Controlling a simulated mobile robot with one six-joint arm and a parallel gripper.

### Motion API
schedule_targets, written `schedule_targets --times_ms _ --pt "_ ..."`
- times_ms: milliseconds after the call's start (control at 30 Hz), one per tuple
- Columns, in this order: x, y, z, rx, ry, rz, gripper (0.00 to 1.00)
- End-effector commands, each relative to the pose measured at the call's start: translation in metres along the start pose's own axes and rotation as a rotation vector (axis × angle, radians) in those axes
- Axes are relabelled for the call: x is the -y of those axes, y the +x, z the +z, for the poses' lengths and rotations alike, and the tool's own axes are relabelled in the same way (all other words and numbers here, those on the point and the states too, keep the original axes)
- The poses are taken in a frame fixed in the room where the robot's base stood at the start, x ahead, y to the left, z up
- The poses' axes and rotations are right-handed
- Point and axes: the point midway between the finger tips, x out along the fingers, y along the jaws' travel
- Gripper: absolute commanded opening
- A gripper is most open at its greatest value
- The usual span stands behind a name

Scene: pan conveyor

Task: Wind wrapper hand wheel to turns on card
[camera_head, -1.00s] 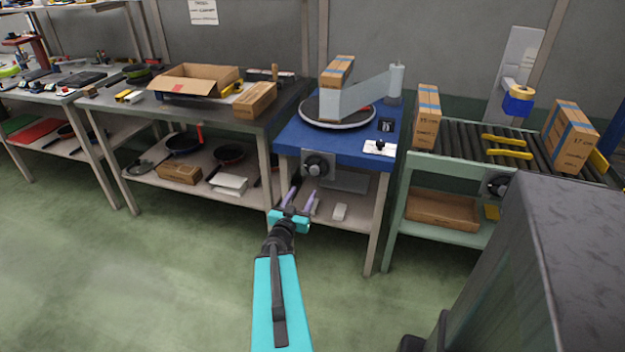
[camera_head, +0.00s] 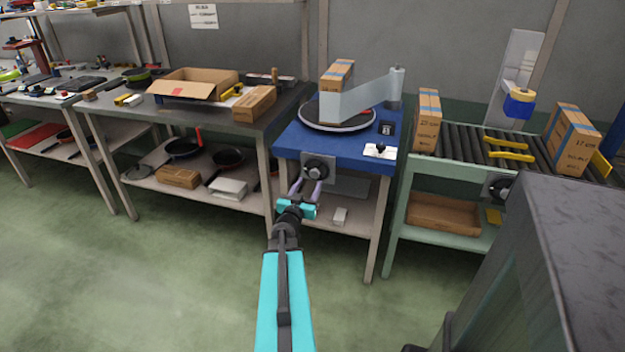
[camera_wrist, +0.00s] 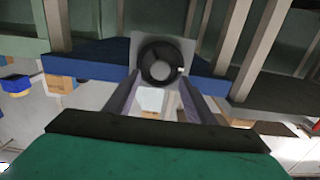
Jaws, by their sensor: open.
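The hand wheel (camera_head: 316,169) is a dark round wheel on a grey plate on the front of the blue wrapper table (camera_head: 345,152). It also shows in the wrist view (camera_wrist: 159,63), with a small pale spot on its right rim. My gripper (camera_head: 307,187) is open, with its two purple fingers pointing at the wheel from just below and in front. In the wrist view the fingers (camera_wrist: 158,95) stand either side below the wheel; whether they touch it I cannot tell. A carton (camera_head: 337,75) stands on the round turntable (camera_head: 318,122), behind pale film. The counter (camera_head: 387,128) and a small white card (camera_head: 380,151) lie on the tabletop.
A roller conveyor (camera_head: 463,140) with two cartons stands right of the wrapper. A grey bench (camera_head: 205,115) with an open box stands left. A dark cabinet-like shape fills the lower right. The floor in front is clear.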

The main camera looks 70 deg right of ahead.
Motion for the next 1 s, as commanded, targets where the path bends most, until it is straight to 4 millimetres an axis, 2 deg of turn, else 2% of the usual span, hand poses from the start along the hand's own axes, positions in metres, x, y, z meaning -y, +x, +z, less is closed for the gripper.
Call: schedule_targets --times_ms 200,500,967,1000 --pt "0.001 0.023 0.001 0.000 0.000 0.000 0.49" --pt "0.000 0.044 0.000 0.000 0.001 0.000 0.49" --pt "0.000 0.048 0.000 0.000 0.000 0.000 0.49" --pt "0.000 0.048 0.000 0.000 0.000 0.000 0.43"
